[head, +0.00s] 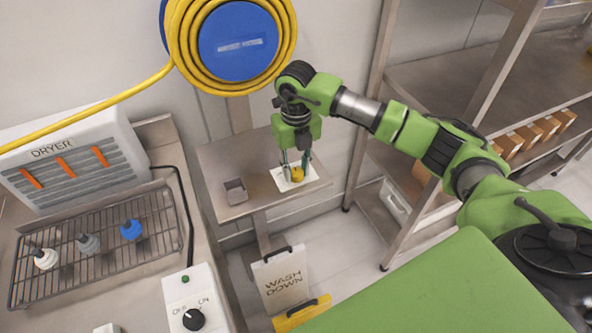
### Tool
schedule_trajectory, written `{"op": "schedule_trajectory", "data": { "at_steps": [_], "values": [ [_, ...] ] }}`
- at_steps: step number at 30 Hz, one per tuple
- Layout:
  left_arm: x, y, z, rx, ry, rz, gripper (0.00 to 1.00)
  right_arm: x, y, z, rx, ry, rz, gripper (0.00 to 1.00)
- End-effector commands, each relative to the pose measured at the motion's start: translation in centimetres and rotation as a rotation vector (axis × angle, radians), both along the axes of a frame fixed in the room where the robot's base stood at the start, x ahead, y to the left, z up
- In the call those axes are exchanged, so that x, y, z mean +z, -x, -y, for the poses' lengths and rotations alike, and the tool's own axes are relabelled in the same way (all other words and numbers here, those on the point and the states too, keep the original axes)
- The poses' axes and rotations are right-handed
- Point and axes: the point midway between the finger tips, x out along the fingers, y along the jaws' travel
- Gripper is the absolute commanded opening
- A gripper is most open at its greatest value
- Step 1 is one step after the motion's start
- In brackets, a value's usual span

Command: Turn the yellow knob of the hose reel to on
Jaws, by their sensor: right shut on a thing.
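The hose reel (238,42) hangs on the wall at the top, with a blue hub and yellow hose coiled around it. The yellow knob (297,175) sits on a white plate (283,184) on a small steel shelf below the reel. My right gripper (295,166) points down from above with its fingers on either side of the knob, shut on it. The fingers partly cover the knob, and I cannot read its setting or any marks on the plate. My left gripper is not in view.
A small grey box (235,191) stands left of the plate on the steel shelf (222,160). A dryer (70,160) and a wire rack (98,245) stand at left, by a panel with a black OFF/ON knob (193,319). A WASH DOWN sign (282,282) is below. Metal shelving (440,85) is at right.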

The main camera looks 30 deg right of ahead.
Motion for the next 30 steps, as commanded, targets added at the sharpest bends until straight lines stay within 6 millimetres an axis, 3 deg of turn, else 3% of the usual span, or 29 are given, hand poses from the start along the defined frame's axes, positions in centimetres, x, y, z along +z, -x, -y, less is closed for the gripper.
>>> {"op": "schedule_trajectory", "data": {
  "at_steps": [15, 30],
  "values": [
    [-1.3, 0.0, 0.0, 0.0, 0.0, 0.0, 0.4, 0.0, -0.1, 0.1, -0.435, 0.001, 0.003, 0.04],
    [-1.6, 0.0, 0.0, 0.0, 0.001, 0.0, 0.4, 0.1, -0.1, 0.1, -0.602, 0.0, 0.004, 0.04]
  ]
}}
